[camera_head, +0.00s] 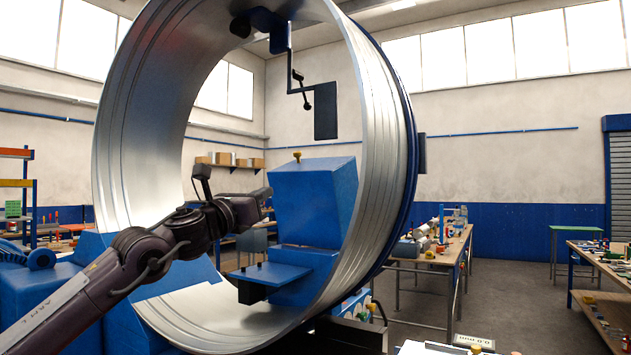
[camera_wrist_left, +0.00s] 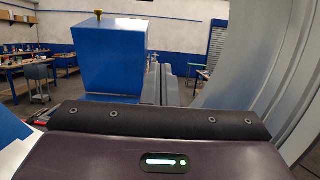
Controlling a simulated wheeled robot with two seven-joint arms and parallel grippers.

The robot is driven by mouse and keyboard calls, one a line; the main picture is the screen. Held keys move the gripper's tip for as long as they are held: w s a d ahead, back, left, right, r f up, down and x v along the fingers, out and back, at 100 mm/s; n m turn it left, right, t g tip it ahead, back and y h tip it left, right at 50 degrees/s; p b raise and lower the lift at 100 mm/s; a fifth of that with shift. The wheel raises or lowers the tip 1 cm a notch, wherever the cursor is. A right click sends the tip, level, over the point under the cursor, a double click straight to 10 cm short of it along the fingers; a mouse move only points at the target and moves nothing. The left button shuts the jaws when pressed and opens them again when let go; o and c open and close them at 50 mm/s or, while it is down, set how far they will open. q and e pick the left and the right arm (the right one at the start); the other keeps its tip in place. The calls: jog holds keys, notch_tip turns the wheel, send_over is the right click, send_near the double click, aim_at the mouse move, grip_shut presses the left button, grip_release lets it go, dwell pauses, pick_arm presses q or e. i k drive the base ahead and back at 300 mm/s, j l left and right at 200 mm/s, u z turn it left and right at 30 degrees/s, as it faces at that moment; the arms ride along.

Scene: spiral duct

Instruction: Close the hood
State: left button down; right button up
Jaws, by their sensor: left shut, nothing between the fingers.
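The blue box-shaped hood (camera_head: 315,195) with a brass knob on top stands inside the large metal duct ring, above a blue lower housing (camera_head: 305,278). Its upper part looks slightly tilted; I cannot tell how far it is open. It also shows in the left wrist view (camera_wrist_left: 117,60), straight ahead. My left gripper (camera_head: 264,196) is shut and empty, just left of the hood's side face. I cannot tell if it touches. In the left wrist view the dark gripper body (camera_wrist_left: 160,122) fills the lower part and hides the hood's base. My right gripper is not in view.
The spiral duct ring (camera_head: 385,170) surrounds the hood and my left arm passes in front of its opening. A blue bracket with a black crank (camera_head: 303,90) hangs from the top. A blue shelf plate (camera_head: 270,275) sticks out below. Workbenches (camera_head: 430,257) stand at the right.

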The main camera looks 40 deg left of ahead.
aim_at(314, 199)
jog(key=i+j, duration=0.65)
jog(key=i, duration=0.1)
